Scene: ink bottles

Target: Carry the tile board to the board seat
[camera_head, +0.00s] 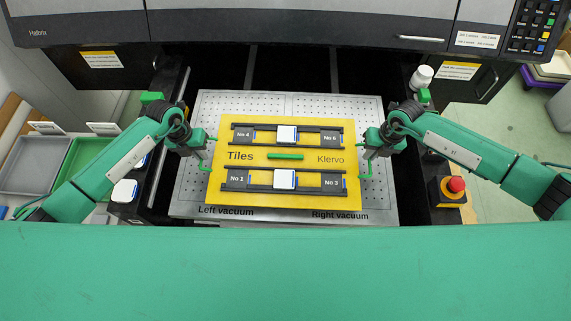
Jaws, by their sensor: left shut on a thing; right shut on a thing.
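The tile board (283,197) is a yellow plate marked "Tiles" and "Klervo", with dark rails, a green bar in the middle and white tiles at the centre of the upper and lower rails. It is over the grey perforated plate (190,190) marked "Left vacuum" and "Right vacuum". My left gripper (208,155) is shut on the board's left edge. My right gripper (362,160) is shut on its right edge. I cannot tell whether the board rests on the plate or hangs just above it. The board seat is not clearly identifiable.
A white bottle (421,76) stands at the back right and a white-topped item (125,190) at the left. Grey (33,160) and green trays lie far left. The machine housing (300,22) spans the back.

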